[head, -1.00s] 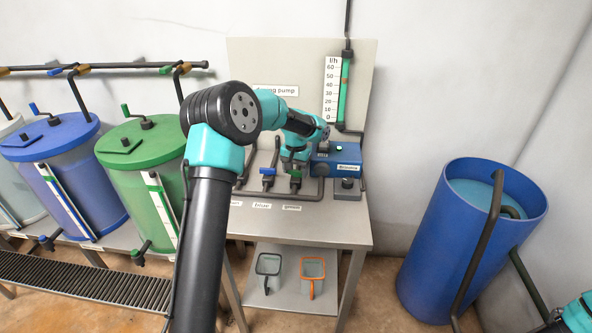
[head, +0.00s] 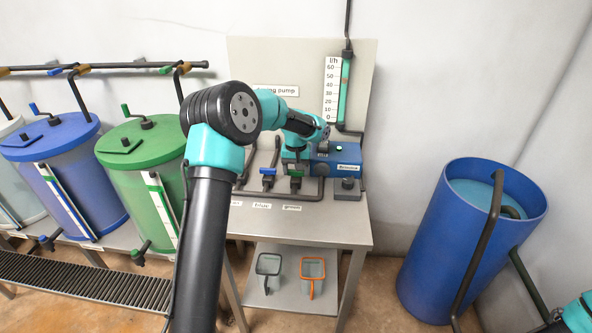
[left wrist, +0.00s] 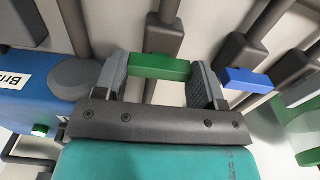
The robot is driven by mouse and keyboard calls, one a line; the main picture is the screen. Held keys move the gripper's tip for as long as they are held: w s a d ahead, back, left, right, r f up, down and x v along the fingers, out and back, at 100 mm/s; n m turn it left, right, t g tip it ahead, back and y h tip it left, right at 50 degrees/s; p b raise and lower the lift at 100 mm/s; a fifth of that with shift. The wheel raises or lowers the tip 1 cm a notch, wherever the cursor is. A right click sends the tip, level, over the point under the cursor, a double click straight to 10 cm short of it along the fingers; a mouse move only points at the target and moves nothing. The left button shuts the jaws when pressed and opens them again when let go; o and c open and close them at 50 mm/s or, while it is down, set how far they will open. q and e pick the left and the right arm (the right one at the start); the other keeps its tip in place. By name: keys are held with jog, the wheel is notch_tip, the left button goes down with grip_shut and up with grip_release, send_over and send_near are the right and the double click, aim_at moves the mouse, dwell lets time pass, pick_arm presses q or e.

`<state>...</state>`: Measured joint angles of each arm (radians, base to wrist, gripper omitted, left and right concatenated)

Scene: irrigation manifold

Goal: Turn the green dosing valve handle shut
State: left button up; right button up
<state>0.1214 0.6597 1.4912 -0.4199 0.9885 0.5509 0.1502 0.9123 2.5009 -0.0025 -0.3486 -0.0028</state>
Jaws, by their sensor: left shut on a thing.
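The green dosing valve handle (left wrist: 160,67) is a short green bar in the left wrist view. It lies between the two grey fingers of my left gripper (left wrist: 158,82), which are shut on its ends. The handle lies across the dark pipe behind it. In the head view my left gripper (head: 296,163) is at the green handle (head: 296,173), above the "green" label, and partly hides it. My right gripper is not in view.
A blue valve handle (head: 268,171) stands just left of the green one; it also shows in the left wrist view (left wrist: 248,79). The blue pump (head: 340,158) sits close on the right. The table front (head: 310,225) is clear. A blue barrel (head: 425,255) stands farther right.

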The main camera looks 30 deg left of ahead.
pick_arm(q)
jog(key=o, duration=0.9)
jog(key=shift+r, duration=0.1)
notch_tip(320, 180, up, 17)
jog(key=shift+r, duration=0.1)
dwell(0.4)
